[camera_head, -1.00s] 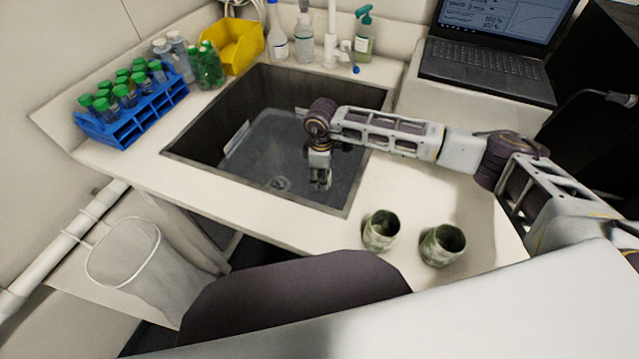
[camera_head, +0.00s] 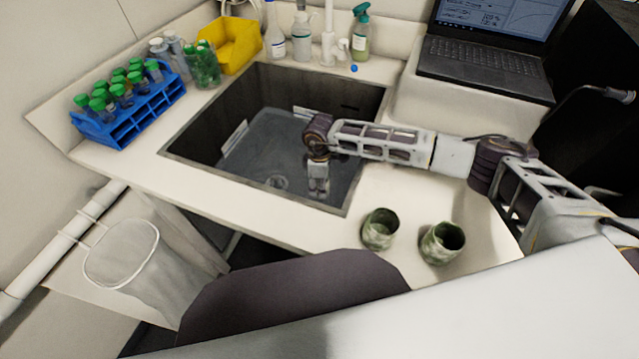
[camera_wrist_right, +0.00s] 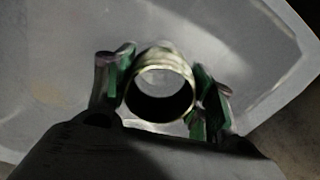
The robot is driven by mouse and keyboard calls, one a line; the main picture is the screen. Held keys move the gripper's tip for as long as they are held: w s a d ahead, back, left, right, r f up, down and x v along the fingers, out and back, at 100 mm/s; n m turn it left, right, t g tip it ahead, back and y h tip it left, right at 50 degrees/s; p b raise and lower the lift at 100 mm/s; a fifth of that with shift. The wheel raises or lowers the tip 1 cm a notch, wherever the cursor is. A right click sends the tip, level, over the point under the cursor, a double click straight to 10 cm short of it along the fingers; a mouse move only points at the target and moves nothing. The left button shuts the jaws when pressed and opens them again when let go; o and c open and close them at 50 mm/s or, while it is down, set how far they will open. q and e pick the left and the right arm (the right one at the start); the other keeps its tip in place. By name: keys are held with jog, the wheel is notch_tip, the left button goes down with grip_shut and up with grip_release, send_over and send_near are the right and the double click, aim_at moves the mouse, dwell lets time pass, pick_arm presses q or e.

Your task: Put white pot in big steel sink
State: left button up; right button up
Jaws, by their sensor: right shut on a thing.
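The big steel sink (camera_head: 205,125) is set into the white counter, with a paler grey tub-like basin (camera_head: 255,150) inside it. My right gripper (camera_head: 318,187) reaches down into the sink from the right, inside its near right part. In the right wrist view, my right gripper (camera_wrist_right: 160,98) has its two green-and-dark fingers on either side of the round white pot (camera_wrist_right: 158,78) and is shut on it. The pot's open mouth faces the camera, over the grey basin. I cannot tell whether its base touches the basin. My left gripper is not in view.
Two green-and-white cups (camera_head: 380,229) (camera_head: 442,243) stand on the counter right of the sink. Bottles (camera_head: 302,38) and a faucet (camera_head: 328,35) line the back; a laptop (camera_head: 485,60) is behind right.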

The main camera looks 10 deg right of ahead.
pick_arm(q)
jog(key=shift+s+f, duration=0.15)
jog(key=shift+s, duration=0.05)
pick_arm(e)
jog(key=shift+f, duration=0.15)
jog(key=o, duration=1.1)
jog(key=shift+o, duration=0.2)
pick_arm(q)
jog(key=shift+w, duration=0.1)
pick_arm(e)
jog(key=shift+r, duration=0.3)
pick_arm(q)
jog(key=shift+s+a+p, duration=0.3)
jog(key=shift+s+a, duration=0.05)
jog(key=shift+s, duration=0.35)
pick_arm(e)
notch_tip(320, 180, up, 12)
jog(key=shift+f, duration=0.1)
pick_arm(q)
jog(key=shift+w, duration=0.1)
